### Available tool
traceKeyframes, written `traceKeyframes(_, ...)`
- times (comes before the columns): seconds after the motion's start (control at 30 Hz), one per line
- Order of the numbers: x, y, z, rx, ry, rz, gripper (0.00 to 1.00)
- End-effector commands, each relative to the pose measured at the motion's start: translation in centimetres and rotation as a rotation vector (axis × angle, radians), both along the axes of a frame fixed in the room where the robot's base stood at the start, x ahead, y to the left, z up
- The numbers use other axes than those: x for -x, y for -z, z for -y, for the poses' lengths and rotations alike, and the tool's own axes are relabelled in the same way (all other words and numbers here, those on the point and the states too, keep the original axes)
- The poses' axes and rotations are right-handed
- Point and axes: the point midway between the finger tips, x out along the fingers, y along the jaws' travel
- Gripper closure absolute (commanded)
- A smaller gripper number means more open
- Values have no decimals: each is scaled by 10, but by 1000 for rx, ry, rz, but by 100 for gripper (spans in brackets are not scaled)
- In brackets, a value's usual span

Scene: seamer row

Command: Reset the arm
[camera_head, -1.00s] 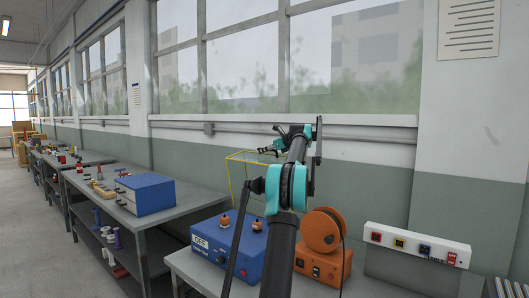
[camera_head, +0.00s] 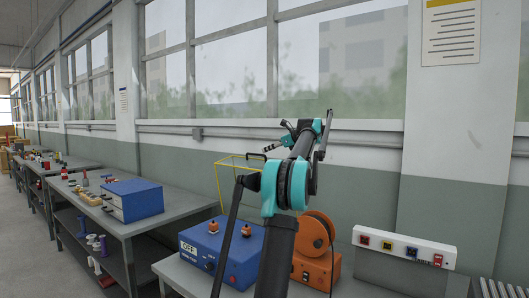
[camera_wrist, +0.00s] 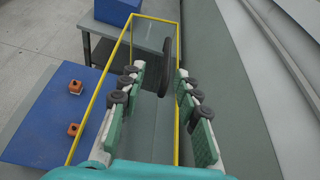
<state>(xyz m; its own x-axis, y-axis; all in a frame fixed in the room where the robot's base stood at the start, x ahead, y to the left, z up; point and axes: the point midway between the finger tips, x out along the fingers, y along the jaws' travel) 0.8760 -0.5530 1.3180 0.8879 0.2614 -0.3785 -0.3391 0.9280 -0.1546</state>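My gripper (camera_wrist: 165,110) is open, with its two green-padded fingers well apart. In the head view my gripper (camera_head: 282,140) is at the end of my raised arm, in front of the wall and near a yellow wire frame (camera_head: 219,188). The frame stands by the blue box marked OFF (camera_head: 200,260) and has a black handle (camera_head: 250,157). Nothing is visibly gripped.
An orange unit with a reel (camera_head: 315,262) stands right of the blue box, partly behind my arm. A white button panel (camera_head: 405,247) is further right. Another blue box (camera_head: 135,200) sits on the bench (camera_head: 150,225) to the left. The floor left of the benches is clear.

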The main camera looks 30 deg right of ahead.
Motion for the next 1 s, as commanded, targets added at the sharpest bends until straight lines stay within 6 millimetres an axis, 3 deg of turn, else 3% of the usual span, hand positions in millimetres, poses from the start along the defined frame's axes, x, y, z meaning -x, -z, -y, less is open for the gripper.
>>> traceKeyframes(0.57, 3, -2, 1, 0, 0, 0, 67)
traceKeyframes(0.67, 1, 1, -7, 15, -13, -3, 67)
traceKeyframes(0.77, -6, 15, -33, 82, -64, -19, 67)
traceKeyframes(0.87, -14, 41, -80, 204, -159, -41, 67)
traceKeyframes(1.0, -14, 88, -158, 418, -331, -70, 67)
